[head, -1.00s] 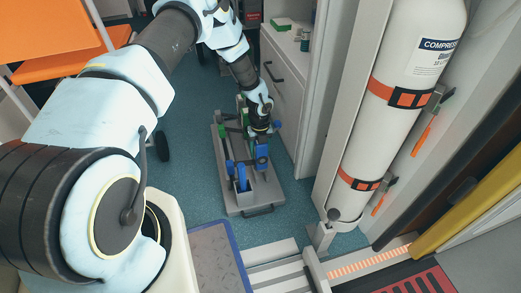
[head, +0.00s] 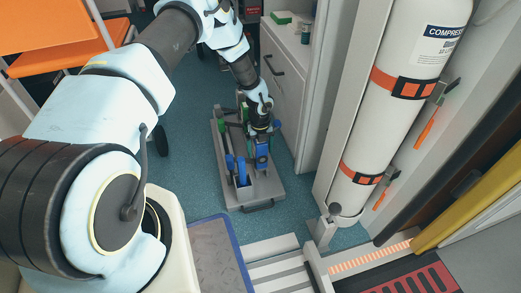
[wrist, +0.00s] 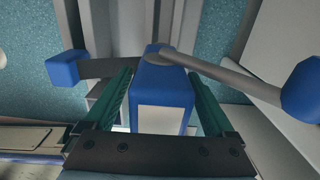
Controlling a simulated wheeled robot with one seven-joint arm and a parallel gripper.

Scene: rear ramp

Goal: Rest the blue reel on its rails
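The blue reel (wrist: 165,88) shows in the wrist view as a blue block with a pale panel facing me. Bars run out from it to blue end knobs at left and right. My gripper (wrist: 160,80) has its two green fingers close against both sides of the block. In the head view my gripper (head: 261,132) points down over the reel (head: 262,155), above the grey wheeled base (head: 273,189). Blue upright parts (head: 242,172) stand beside it on that base. The rails are hard to make out, and the reel's contact with them is hidden.
A white cabinet (head: 283,95) stands close on the right of the base. A strapped gas cylinder (head: 388,110) is farther right. Orange seating (head: 85,60) is at upper left. Blue floor (head: 190,165) is open left of the base. A ramp plate (head: 207,253) is in front.

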